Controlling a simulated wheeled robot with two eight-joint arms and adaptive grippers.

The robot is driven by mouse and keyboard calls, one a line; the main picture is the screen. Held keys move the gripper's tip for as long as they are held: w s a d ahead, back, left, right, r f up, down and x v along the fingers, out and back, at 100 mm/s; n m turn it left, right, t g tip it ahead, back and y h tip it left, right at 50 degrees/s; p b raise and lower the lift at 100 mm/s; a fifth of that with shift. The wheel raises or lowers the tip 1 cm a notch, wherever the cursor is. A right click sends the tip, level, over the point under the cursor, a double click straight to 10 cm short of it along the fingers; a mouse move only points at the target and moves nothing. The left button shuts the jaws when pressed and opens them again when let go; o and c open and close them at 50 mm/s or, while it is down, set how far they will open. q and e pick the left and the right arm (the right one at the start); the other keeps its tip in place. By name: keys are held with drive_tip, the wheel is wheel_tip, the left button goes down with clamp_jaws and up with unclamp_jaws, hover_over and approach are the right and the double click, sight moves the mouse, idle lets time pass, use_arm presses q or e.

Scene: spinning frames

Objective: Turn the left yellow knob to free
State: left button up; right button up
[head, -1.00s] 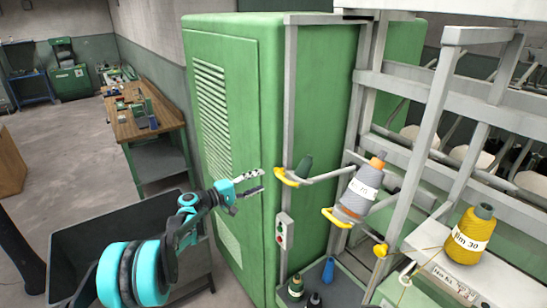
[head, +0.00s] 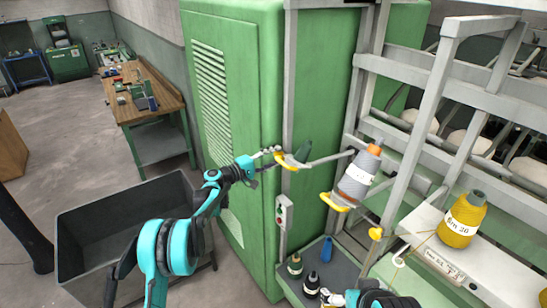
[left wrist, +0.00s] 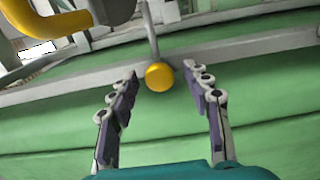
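In the left wrist view the fingers are spread and empty, and a round yellow knob end (left wrist: 159,76) on a thin rod shows between the tips, apparently untouched. A second yellow holder (head: 337,202) and a small yellow knob (head: 376,233) are to the lower right. Part of my right gripper (head: 333,298) shows at the bottom edge; its fingers are unclear.
A grey-and-orange yarn cone (head: 359,178) leans on the second holder. A yellow cone (head: 462,222) stands at right. Small bobbins stand on a grey tray (head: 338,263). The green cabinet (head: 245,110) and a dark bin (head: 100,215) flank the arm.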

use_arm(q)
clamp_jaws()
drive_tip(key=shift+m+b, duration=3.5)
drive_tip(key=shift+b, duration=0.5)
